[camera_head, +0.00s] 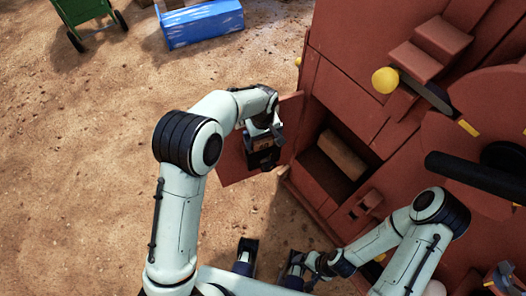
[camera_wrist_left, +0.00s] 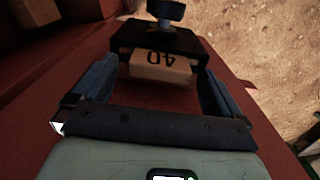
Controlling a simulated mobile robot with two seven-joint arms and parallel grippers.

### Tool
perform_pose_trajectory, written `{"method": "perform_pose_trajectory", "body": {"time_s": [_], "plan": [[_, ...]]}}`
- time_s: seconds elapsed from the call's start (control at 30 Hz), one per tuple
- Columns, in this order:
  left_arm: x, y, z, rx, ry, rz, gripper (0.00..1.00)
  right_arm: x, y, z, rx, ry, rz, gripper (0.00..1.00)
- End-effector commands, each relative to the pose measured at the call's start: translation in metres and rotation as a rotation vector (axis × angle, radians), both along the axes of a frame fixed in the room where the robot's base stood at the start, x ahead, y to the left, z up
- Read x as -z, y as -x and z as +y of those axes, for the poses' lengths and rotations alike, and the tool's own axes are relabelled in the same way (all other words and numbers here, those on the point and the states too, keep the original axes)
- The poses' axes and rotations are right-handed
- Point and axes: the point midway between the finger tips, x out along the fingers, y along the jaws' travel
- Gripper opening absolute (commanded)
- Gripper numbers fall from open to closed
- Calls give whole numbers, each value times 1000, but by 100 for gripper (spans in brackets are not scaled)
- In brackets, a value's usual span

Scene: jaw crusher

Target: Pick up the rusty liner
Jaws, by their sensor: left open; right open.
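The rusty liner appears to be the brown block (camera_head: 342,155) lying in the open bay of the red machine in the head view. A similar tan block (camera_wrist_left: 35,12) shows at the upper left of the left wrist view. My left gripper (camera_head: 264,158) is at the open red door, left of the bay and apart from the block. In the wrist view its fingers (camera_wrist_left: 160,78) are open, one on each side of a tan piece marked 40 (camera_wrist_left: 160,68) under a black housing. Contact cannot be told. My right gripper (camera_head: 305,268) is low in the head view, away from the bay.
The red door (camera_head: 234,160) stands open beside the bay. The red machine (camera_head: 350,70) fills the right side, with a yellow knob (camera_head: 385,80) and a black bar (camera_head: 475,177). A blue box (camera_head: 203,24) and green cart (camera_head: 82,10) stand behind. Sandy ground on the left is clear.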

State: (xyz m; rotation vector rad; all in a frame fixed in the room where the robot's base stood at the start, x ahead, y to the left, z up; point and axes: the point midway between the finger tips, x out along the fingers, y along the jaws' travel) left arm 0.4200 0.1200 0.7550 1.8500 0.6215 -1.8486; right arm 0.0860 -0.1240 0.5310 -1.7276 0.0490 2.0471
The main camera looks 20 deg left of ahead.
Motion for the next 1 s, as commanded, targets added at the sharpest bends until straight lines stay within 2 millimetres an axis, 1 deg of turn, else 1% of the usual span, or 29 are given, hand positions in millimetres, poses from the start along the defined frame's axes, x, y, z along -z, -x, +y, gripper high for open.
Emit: {"method": "perform_pose_trajectory", "body": {"time_s": [0.03,0.1,0.33,0.37,0.4,0.47,0.5,0.57,0.6,0.63,0.67,1.0], "plan": [[9,1,0,0,-1,4,100,1,0,0,0,0,-1,84],[17,1,0,0,0,2,100,2,0,0,1,0,-2,84],[18,0,0,0,1,1,100,1,-1,0,1,0,-3,84],[18,0,0,0,1,1,94,1,-1,0,1,0,-3,84],[18,1,0,0,1,1,80,1,-1,0,1,0,-3,84],[18,0,0,0,1,1,61,1,-1,0,1,0,-3,84],[18,1,0,0,1,1,48,1,-1,0,1,0,-3,84],[18,1,0,0,1,1,28,1,-1,0,1,0,-3,84],[18,0,0,0,1,1,15,1,-1,0,1,0,-3,84],[18,0,0,0,1,1,6,1,-1,0,1,0,-3,84],[18,0,0,0,1,1,0,1,-1,0,1,0,-3,84],[14,-1,-1,0,3,-5,0,1,-1,0,1,0,-3,84]]}}
